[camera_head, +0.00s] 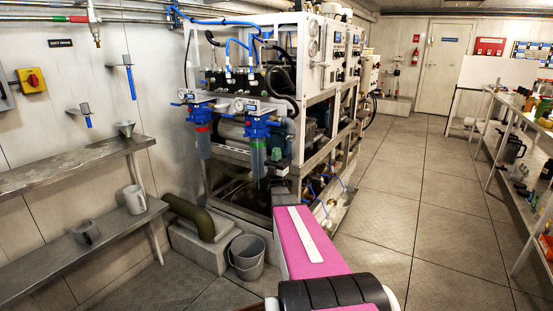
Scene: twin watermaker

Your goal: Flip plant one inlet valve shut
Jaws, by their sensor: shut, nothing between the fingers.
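The white-framed watermaker (318,95) stands in the middle of the camera_head view, with two blue-headed filter housings (257,128) on its near side. I cannot tell which fitting is the plant one inlet valve; no label is readable. Small blue and yellow fittings (313,190) show low on the machine's right side. My pink arm reaches forward to the machine's near corner. My gripper (279,170) seems to be the small dark grey end, shut and empty, in front of the lower frame. Its fingertips are too small to make out, and contact with the machine cannot be told.
Steel shelves (62,171) with jugs line the left wall, below a yellow switch box (32,81). A grey bucket (246,257) and a concrete block with a green hose (190,215) stand left of my arm. A cluttered workbench (529,130) runs along the right; the tiled aisle (410,190) is clear.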

